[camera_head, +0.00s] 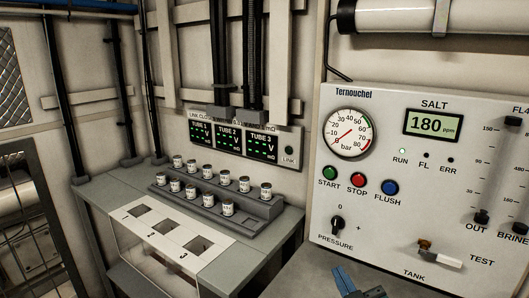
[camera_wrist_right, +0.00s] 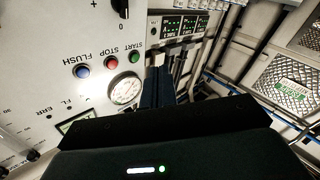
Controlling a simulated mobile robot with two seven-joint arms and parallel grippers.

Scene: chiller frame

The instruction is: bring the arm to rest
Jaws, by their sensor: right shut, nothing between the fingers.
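My right gripper (camera_head: 345,277) shows at the bottom edge of the head view, in front of the control panel (camera_head: 415,160) and low below its test valve (camera_head: 438,254). In the right wrist view its dark blue fingers (camera_wrist_right: 158,84) are together with nothing between them. They are apart from the panel as far as I can see. Most of the right arm is out of frame. My left gripper is in neither view.
The panel carries a pressure gauge (camera_head: 349,134), coloured buttons (camera_head: 358,180) and a pressure knob (camera_head: 338,225). To the left, a bench (camera_head: 276,244) bears a grey stepped rack (camera_head: 252,223) with several small cans. A tube display (camera_head: 229,136) hangs behind it.

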